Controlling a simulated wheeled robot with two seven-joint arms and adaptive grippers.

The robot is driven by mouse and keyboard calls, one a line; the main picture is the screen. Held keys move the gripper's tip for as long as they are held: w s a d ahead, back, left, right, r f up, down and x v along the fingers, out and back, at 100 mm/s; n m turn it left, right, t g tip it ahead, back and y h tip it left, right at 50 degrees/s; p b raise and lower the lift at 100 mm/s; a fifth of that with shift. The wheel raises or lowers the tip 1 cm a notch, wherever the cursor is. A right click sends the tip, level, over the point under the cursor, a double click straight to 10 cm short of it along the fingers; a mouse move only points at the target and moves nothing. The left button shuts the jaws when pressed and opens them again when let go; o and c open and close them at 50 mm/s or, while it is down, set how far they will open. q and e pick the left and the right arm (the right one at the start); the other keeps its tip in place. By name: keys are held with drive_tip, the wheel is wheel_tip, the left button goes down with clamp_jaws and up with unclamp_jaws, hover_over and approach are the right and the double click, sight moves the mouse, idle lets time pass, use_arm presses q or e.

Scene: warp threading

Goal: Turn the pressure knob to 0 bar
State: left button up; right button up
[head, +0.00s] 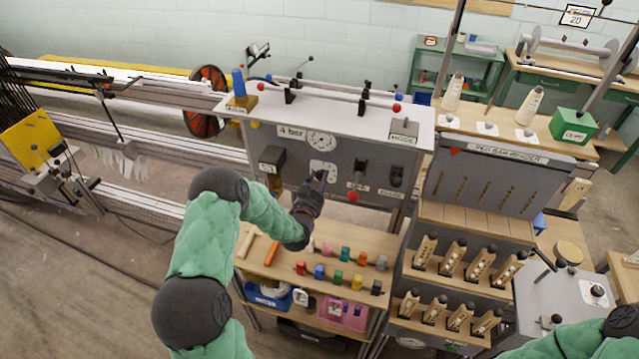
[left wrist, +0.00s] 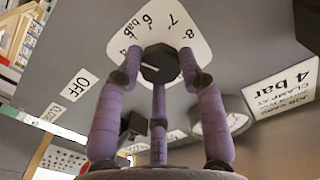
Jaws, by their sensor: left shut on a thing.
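A round gauge (head: 320,140) sits above the dial, beside a "4 bar" card (head: 291,132). A red-tipped lever (head: 353,196) is close to the right of my left gripper. A wooden shelf (head: 330,237) with coloured pieces lies below the panel.

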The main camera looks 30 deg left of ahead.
use_arm(q)
drive_tip(key=n+b, duration=0.4)
drive_tip(key=n, duration=0.1)
drive_tip(key=shift+b, duration=0.3)
drive_tip(key=n+b, duration=0.4)
drive_tip(key=n, duration=0.2)
drive_tip(key=shift+a, duration=0.1)
drive_tip(key=n+b, duration=1)
drive_tip(key=shift+n, duration=0.4)
drive_tip(key=shift+n+b, duration=0.8)
drive_tip(key=shift+n, duration=0.1)
drive_tip(key=shift+n+b, duration=0.3)
drive_tip(key=shift+n, duration=0.6)
drive_tip(key=n, duration=0.3)
drive_tip(key=shift+n, duration=1.6)
drive_tip(key=shift+f, duration=0.1)
